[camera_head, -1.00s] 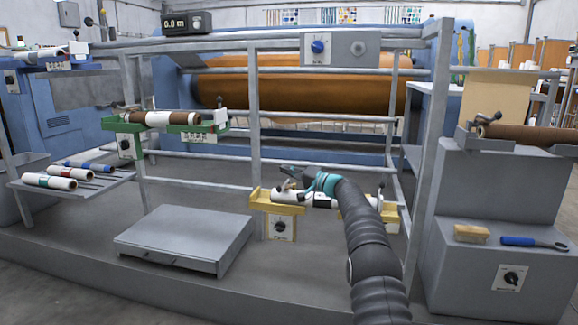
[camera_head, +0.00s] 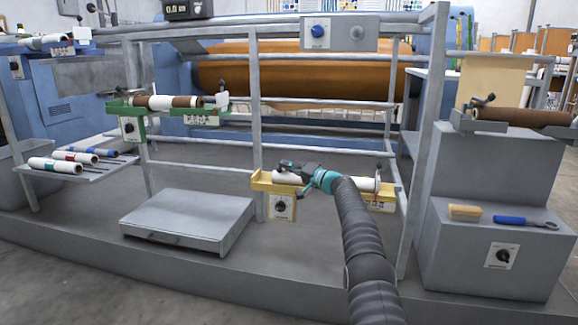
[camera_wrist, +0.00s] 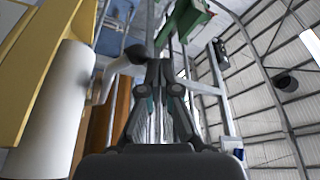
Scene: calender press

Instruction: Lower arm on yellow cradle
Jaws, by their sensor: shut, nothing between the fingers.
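The yellow cradle (camera_head: 260,184) is mounted low on the frame and carries a white roll (camera_head: 355,184). In the wrist view, the cradle (camera_wrist: 28,70) and roll (camera_wrist: 60,112) are close on the left. A pale arm with a dark knob (camera_wrist: 134,54) stands beside the roll's end, close to my fingers; I cannot tell whether they touch. Another dark-knobbed lever (camera_head: 378,168) stands at the cradle's right end. My gripper (camera_head: 286,164) is shut and empty above the cradle's left part, hiding part of the roll; its fingers (camera_wrist: 157,62) show in the wrist view.
A green cradle (camera_head: 120,106) with a brown and white roll is at upper left. A grey platform (camera_head: 188,222) lies on the floor. A stepped grey block (camera_head: 480,255) holds a brush (camera_head: 464,211) and a blue-handled tool (camera_head: 510,220). Metal rails surround the cradle.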

